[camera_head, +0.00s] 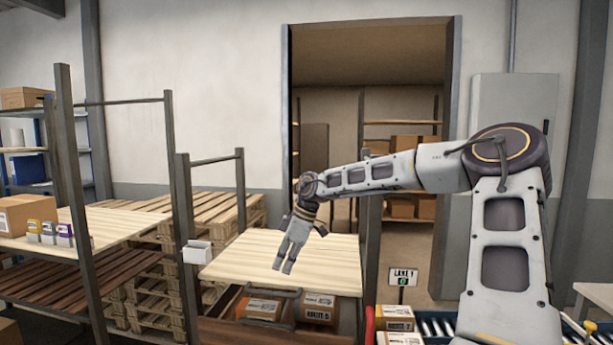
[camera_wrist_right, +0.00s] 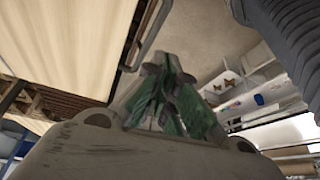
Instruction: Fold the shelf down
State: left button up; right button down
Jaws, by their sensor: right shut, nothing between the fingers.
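The shelf (camera_head: 325,262) is a light wooden board lying level between dark posts, at the middle of the head view. A pale wooden surface, likely the same shelf (camera_wrist_right: 65,50), fills the upper left of the right wrist view. My right gripper (camera_head: 283,268) points down in front of the board in the head view, with its fingers together and empty. I cannot tell whether the fingertips touch the board. The gripper's green-padded fingers (camera_wrist_right: 168,85) also show in the wrist view. My left gripper is not in view.
A white box (camera_head: 197,252) is at the left post (camera_head: 184,205). Another rack at left bears small boxes on a board (camera_head: 115,228). Pallets (camera_head: 215,213) stand behind. A Lane 1 sign (camera_head: 403,273) stands right.

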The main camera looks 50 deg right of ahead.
aim_at(283, 296)
jog(key=shift+t+h, duration=0.3)
jog(key=shift+h, duration=0.3)
jog(key=f+b, duration=0.2)
jog(key=f, duration=0.1)
jog(key=a+f+b, duration=0.1)
jog(key=f+b, duration=0.3)
jog(key=f, duration=0.1)
jog(key=shift+s+a+f, duration=0.35)
jog(key=shift+s, duration=0.05)
jog(key=shift+f, duration=0.2)
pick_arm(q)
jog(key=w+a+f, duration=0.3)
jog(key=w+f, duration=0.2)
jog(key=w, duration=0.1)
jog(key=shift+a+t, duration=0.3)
pick_arm(e)
jog(key=v, duration=1.2)
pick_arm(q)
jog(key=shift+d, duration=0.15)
